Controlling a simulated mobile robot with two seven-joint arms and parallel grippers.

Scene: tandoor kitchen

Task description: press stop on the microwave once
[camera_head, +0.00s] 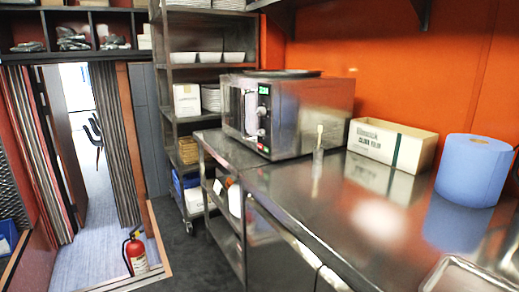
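The microwave (312,112) is a silver steel box standing on the steel counter, left of the middle of the counter's back wall. Its front faces left and is seen at a steep angle. The door (233,107) looks shut. The narrow control panel (263,118) is at the front's right side, with a small green display (264,90) near the top and a small red spot (261,146) near the bottom. The button labels are too small to read. Neither of my grippers shows in this view.
On the steel counter (300,205) stand a thin upright tool in a small holder (318,147), a cardboard box (392,143) and a blue paper roll (474,170). A steel shelf rack is behind the microwave. A red fire extinguisher (136,254) stands near the doorway at left. Dark floor lies before the counter.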

